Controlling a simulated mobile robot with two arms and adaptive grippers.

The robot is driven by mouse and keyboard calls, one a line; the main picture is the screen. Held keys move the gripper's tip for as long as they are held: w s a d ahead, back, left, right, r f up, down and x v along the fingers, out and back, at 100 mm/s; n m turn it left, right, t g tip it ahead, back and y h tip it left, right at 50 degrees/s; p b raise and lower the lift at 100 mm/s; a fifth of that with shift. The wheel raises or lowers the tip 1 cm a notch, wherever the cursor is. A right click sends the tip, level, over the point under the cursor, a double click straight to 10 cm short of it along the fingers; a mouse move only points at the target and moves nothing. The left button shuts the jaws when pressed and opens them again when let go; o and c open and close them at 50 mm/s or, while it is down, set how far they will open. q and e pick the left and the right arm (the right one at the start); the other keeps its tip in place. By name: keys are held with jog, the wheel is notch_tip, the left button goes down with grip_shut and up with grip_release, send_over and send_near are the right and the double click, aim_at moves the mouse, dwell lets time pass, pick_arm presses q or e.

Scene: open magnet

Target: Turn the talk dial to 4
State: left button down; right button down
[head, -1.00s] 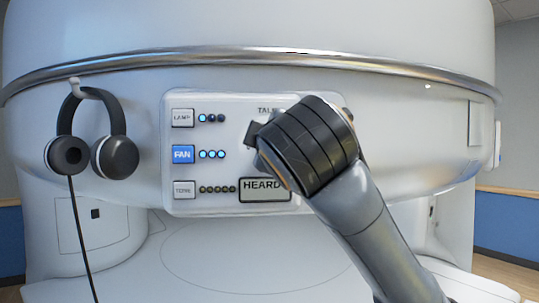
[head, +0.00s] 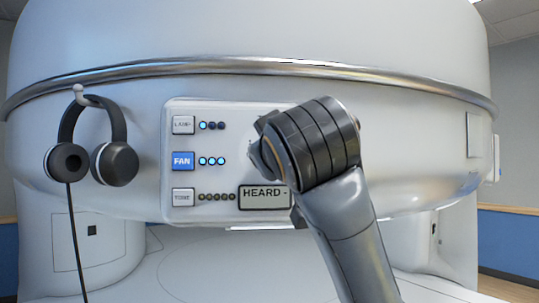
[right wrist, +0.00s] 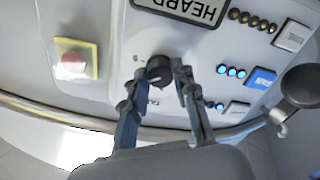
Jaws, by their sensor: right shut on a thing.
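The talk dial (right wrist: 158,66) is a dark round knob on the white panel, seen in the right wrist view. My right gripper (right wrist: 162,76) has its two fingers on either side of the dial and is shut on it. In the head view my right gripper's body covers the dial and its label, so the pointer and numbers cannot be read. The display (head: 264,198) below reads "HEARD -". My left gripper is not in view.
Left of the dial are the lamp button (head: 184,125), blue-lit fan button (head: 182,161) and tone button (head: 183,197), with small lights. Headphones (head: 118,163) hang at the left. A red button on a yellow plate (right wrist: 92,58) sits beside the dial.

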jog(key=shift+f, duration=0.15)
dwell(0.3)
jog(key=c, duration=1)
grip_release()
jog(key=shift+c, duration=0.2)
jog(key=s+d, duration=0.1)
jog(key=s, duration=0.6)
jog(key=shift+s+d, duration=0.15)
jog(key=shift+s, duration=0.05)
